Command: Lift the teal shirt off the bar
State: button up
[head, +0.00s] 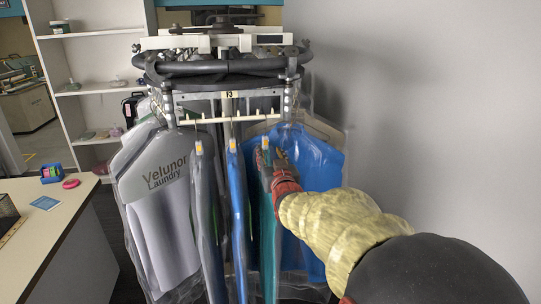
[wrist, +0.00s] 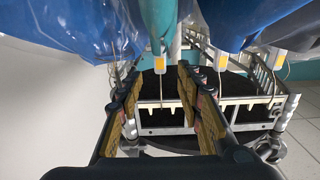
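The teal shirt (head: 267,230) hangs edge-on in clear plastic from the bar (head: 225,119), between a blue garment and a wide blue shirt. In the wrist view the teal shirt (wrist: 158,18) narrows to an orange-and-white tag, with its thin hanger hook (wrist: 161,88) running to the notched bar (wrist: 165,104). My gripper (head: 274,160) is at the teal shirt's upper part, just right of it. In the wrist view my gripper (wrist: 160,90) has its fingers apart, with the hook showing in the gap between them. Neither finger visibly presses on it. The head view hides the fingertips partly.
A blue garment (head: 238,190) and a grey one (head: 206,210) hang close on the left, then a grey Velunor Laundry shirt (head: 165,200). A wide blue shirt (head: 315,165) hangs at right. A counter (head: 50,225) stands left; a bare wall is right.

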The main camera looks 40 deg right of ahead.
aim_at(265, 136)
jog(key=shift+p+x, duration=1)
jog(key=shift+x, duration=1.35)
jog(key=shift+w+d+f+b, duration=0.1)
jog(key=shift+w+d+b, duration=0.35)
jog(key=shift+w, duration=0.15)
jog(key=shift+b+x, duration=0.55)
jog(key=shift+x, duration=1.25)
jog(key=shift+c, duration=0.7)
jog(key=c, duration=0.8)
grip_shut()
jog(key=shift+w+r, duration=0.1)
jog(key=shift+r, duration=0.25)
jog(key=shift+r, duration=1.55)
